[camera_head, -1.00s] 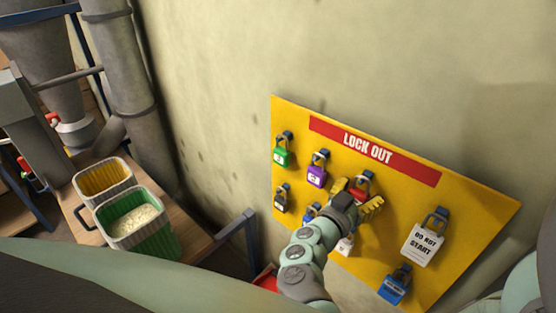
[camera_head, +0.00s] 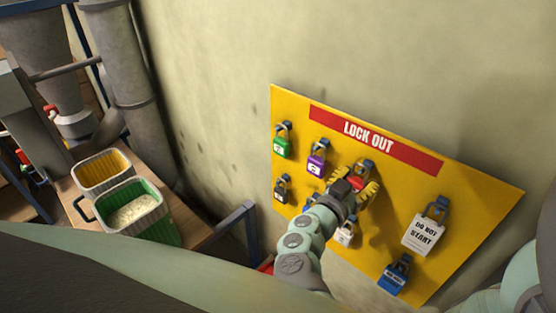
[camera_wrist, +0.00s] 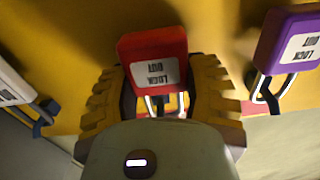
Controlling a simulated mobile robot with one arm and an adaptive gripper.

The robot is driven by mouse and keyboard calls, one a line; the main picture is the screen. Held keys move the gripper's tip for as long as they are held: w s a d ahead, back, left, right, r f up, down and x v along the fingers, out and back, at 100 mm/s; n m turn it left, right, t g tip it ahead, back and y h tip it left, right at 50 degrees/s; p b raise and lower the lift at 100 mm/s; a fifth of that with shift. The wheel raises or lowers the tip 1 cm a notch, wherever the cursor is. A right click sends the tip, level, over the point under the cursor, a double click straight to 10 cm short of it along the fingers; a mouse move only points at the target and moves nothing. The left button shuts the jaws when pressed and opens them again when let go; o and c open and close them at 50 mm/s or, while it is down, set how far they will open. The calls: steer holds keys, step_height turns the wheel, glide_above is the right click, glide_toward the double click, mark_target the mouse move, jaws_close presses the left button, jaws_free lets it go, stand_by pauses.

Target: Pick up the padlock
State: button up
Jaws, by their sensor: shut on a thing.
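The red padlock (camera_wrist: 153,52) with a white "LOCK OUT" label sits between the two yellow fingers of my gripper (camera_wrist: 160,92) in the wrist view. The fingers are shut on its sides. Its shackle points down in that view, and I cannot tell whether it still rests on its hook. In the head view the red padlock (camera_head: 355,183) is at the middle of the yellow lock-out board (camera_head: 400,205), partly hidden by my gripper (camera_head: 352,186).
Close by on the board hang a purple padlock (camera_head: 316,162), a green padlock (camera_head: 282,147), a white padlock (camera_head: 345,233), a blue padlock (camera_head: 394,277) and a "DO NOT START" tag lock (camera_head: 424,235). A table (camera_head: 185,215) with tubs stands at left.

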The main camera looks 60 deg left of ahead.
steer(key=shift+s+a+f+b, duration=0.1)
steer(key=shift+s+a+b, duration=0.05)
steer(key=shift+b, duration=0.55)
steer(key=shift+r+b, duration=0.2)
steer(key=shift+b, duration=0.65)
steer(key=shift+w+d+r+b, duration=0.25)
steer(key=shift+w+d+b, duration=0.15)
steer(key=shift+b, duration=0.4)
steer(key=b+v, duration=0.3)
steer(key=v, duration=1.5)
steer(key=shift+r, duration=0.25)
